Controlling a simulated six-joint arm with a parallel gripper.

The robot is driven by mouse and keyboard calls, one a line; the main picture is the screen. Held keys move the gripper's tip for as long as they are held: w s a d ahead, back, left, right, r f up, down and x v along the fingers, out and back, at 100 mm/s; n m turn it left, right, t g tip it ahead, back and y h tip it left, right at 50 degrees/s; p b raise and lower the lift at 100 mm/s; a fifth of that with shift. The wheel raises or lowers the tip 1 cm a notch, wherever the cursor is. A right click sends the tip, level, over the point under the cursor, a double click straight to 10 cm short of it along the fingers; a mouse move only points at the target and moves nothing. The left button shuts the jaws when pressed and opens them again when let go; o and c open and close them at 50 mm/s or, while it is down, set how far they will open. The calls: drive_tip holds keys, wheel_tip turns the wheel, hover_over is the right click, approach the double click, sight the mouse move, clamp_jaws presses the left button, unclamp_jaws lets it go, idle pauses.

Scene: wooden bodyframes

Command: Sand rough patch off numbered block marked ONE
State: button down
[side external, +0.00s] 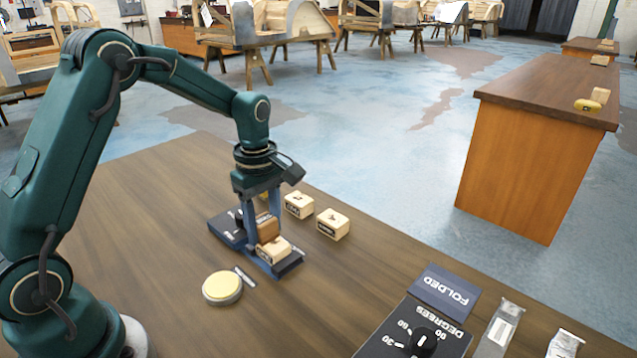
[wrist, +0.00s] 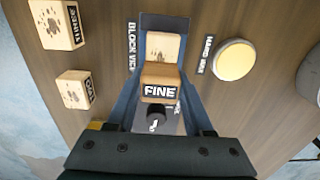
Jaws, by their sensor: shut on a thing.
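My gripper (side external: 262,222) is shut on a brown sanding block (side external: 268,228), marked FINE in the wrist view (wrist: 160,88). A pale wooden block (side external: 274,250) sits in the blue block vice (side external: 288,265); its label is too small to read. In the wrist view, the pale block (wrist: 163,46) shows a dark rough patch on its top. The sanding block is right beside it, overlapping its near edge in view; I cannot tell whether they touch. Two other blocks, marked TWO (wrist: 75,89) and THREE (wrist: 57,24), stand apart beside the vice, both with dark patches.
A round tin with a pale yellow top (side external: 222,288) lies near the vice. The vice has a black knob (wrist: 156,118). The table's left middle is clear.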

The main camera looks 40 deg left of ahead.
drive_tip(key=d, duration=0.5)
drive_tip(key=shift+d+r, duration=0.1)
drive_tip(key=shift+d, duration=0.05)
wheel_tip(320, 180, up, 8)
idle(0.6)
idle(0.4)
